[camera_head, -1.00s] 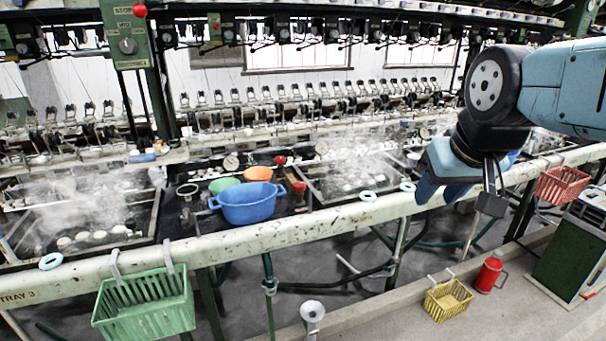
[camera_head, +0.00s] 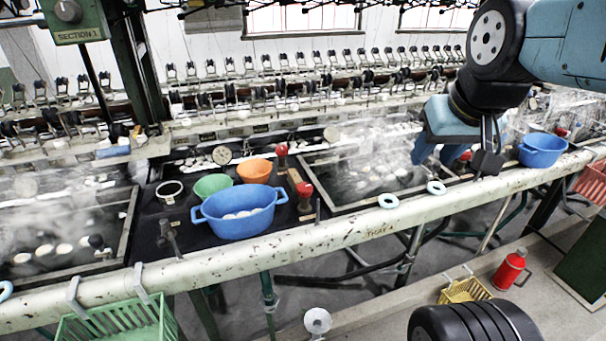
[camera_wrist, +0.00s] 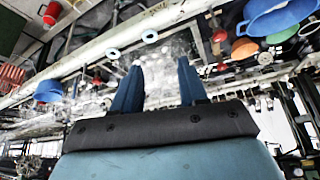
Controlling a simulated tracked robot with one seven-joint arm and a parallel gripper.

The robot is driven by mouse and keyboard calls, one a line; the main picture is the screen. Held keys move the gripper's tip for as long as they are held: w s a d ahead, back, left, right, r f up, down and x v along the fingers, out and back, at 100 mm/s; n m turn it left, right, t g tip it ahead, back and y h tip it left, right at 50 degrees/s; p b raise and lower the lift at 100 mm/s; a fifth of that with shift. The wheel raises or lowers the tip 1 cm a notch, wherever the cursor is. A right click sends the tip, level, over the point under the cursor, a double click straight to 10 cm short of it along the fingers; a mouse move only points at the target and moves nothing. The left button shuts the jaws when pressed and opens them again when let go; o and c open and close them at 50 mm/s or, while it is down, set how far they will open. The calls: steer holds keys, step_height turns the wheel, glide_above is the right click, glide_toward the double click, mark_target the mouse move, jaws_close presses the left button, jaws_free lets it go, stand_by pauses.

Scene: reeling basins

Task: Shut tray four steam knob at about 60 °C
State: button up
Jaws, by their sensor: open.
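Two red knobs, a rear one (camera_head: 281,150) and a front one (camera_head: 305,189), stand on the dark strip left of this tray. A round dial (camera_head: 331,134) sits at its back edge; its reading is illegible. My gripper (camera_head: 436,153) is open and empty above the tray's right side, apart from these knobs. In the wrist view, my gripper (camera_wrist: 160,85) points over steam, with red knobs (camera_wrist: 219,35) to its right.
A blue tub (camera_head: 238,222), green bowl (camera_head: 212,184) and orange bowl (camera_head: 255,170) stand left of the knobs. Another blue tub (camera_head: 542,150) is right of my gripper.

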steer(key=shift+a, duration=0.1)
steer(key=o, duration=0.3)
steer(key=shift+w+a+r, duration=0.1)
steer(key=shift+w, duration=0.15)
steer(key=shift+o, duration=1.4)
steer(key=w+a+n+g, duration=0.1)
steer(key=w+a+n, duration=0.2)
steer(key=w, duration=0.3)
steer(key=w+a+f+n+g, duration=0.1)
steer(key=w+a+n, duration=0.3)
steer(key=w+n, duration=0.1)
steer(key=shift+w+a+f+g, duration=0.15)
steer(key=shift+w+g, duration=0.15)
steer(key=shift+w, duration=0.4)
steer(key=n+g, duration=0.3)
steer(key=n, duration=0.7)
glide_above(303, 186)
step_height(303, 186, down, 10)
step_height(303, 186, down, 13)
steer(key=shift+f, duration=0.15)
steer(key=shift+c, duration=0.4)
steer(key=c, duration=1)
